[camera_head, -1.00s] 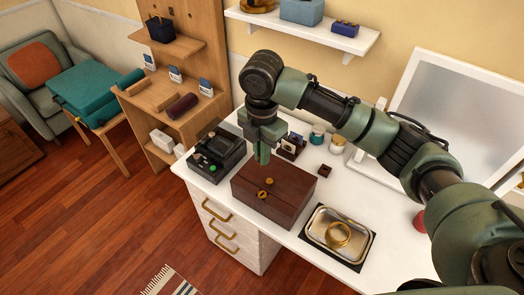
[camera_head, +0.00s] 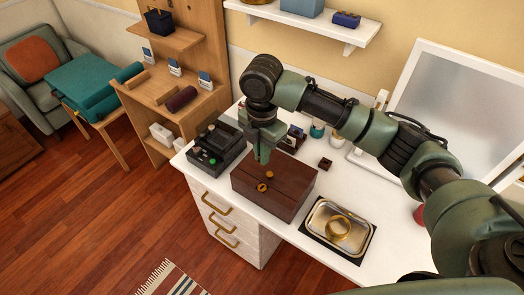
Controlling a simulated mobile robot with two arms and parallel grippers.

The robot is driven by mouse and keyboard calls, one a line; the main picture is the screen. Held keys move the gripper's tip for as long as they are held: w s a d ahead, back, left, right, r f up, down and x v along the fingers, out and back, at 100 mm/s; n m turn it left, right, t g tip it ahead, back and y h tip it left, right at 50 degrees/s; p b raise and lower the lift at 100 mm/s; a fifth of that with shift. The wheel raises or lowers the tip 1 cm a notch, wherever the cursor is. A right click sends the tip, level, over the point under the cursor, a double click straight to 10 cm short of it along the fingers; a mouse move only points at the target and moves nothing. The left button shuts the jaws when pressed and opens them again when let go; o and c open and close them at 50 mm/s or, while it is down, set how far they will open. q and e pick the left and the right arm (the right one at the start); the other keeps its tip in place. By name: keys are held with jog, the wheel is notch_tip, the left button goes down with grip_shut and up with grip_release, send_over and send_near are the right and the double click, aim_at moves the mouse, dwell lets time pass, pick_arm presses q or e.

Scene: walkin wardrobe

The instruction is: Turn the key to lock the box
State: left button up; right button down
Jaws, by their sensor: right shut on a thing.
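A dark brown wooden box (camera_head: 287,196) sits closed on the white desk. A brass lock plate (camera_head: 262,187) is on its front, and a small round brass piece, seemingly the key (camera_head: 269,174), shows just above it. My right gripper (camera_head: 263,157) points down over the box's left part, with its fingertips close to the brass piece. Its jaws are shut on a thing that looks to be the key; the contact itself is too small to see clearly. My left gripper is not in view.
A black case (camera_head: 215,150) stands just left of the box. A metal tray (camera_head: 351,211) with a gold ring-shaped piece (camera_head: 340,226) lies to its right. A small brown block (camera_head: 325,164) and jars are behind. A large white-framed panel (camera_head: 455,90) stands at the back right.

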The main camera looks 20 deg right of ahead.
jog(key=shift+f+b, duration=1.95)
jog(key=shift+f, duration=4.3)
